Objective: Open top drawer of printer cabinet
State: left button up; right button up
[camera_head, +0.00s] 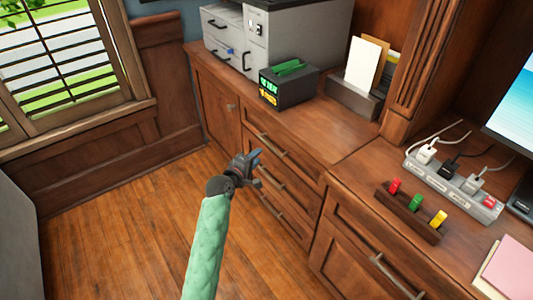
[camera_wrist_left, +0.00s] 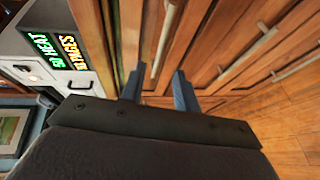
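The wooden printer cabinet (camera_head: 228,78) stands against the wall with the grey printer (camera_head: 297,35) on top. Its top drawer (camera_head: 291,160) looks shut, with a bar handle (camera_head: 271,145); more drawers lie below. My left gripper (camera_head: 256,168) is in front of the drawer fronts, close to the upper handles. In the left wrist view its two fingers (camera_wrist_left: 158,82) are apart. The handle nearest the cabinet top (camera_wrist_left: 163,42) lines up between them; I cannot tell how deep it sits. Two lower handles show to the right. My right gripper is out of view.
A black box with lit lettering (camera_head: 287,88) and a paper holder (camera_head: 352,98) stand on the cabinet top. At right, a desk holds a power strip (camera_head: 450,186) and a block with coloured pieces (camera_head: 410,212). The wood floor (camera_head: 125,225) at left is clear.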

aim_at(269, 146)
pick_arm(q)
jog(key=shift+x, duration=3.75)
jog(key=shift+s, duration=0.1)
grip_shut()
